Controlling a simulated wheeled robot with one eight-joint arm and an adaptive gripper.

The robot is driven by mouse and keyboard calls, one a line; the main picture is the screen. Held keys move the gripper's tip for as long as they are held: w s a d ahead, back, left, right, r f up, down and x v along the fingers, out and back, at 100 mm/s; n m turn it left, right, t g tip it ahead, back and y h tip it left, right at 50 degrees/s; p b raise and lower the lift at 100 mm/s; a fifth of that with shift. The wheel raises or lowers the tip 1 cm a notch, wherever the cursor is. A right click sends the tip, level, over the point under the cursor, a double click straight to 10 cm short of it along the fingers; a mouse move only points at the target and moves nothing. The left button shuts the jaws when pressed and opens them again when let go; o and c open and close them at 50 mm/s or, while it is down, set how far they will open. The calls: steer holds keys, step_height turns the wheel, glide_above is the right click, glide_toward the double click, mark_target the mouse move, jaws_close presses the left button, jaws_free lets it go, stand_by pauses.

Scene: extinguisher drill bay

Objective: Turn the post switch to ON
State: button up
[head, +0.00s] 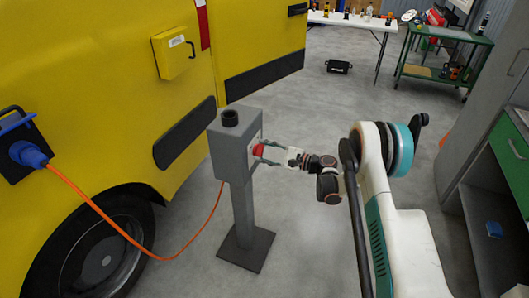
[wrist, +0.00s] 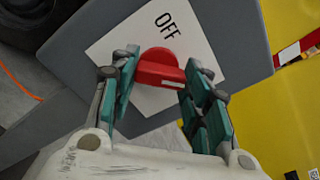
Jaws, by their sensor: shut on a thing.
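The grey post (head: 232,150) stands on a square base in front of the yellow vehicle. The red switch knob (head: 257,150) is on the side of its head that faces my arm. My gripper (head: 264,152) is shut on the knob, one finger on each side. In the wrist view the red knob (wrist: 160,66) sits between the teal fingers of my gripper (wrist: 160,80), on a white plate (wrist: 122,42) marked OFF. The knob has a white mark near its lower right end. I see no ON label; the fingers and my gripper body cover part of the plate.
The yellow vehicle (head: 110,80) is close on the left. An orange cable (head: 120,232) runs from its blue plug (head: 30,154) to the post. A green cart (head: 440,60) and white table (head: 350,22) stand far behind. The floor between is mostly clear.

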steer(key=o, duration=1.1)
steer(key=shift+c, duration=0.2)
steer(key=v, duration=1.2)
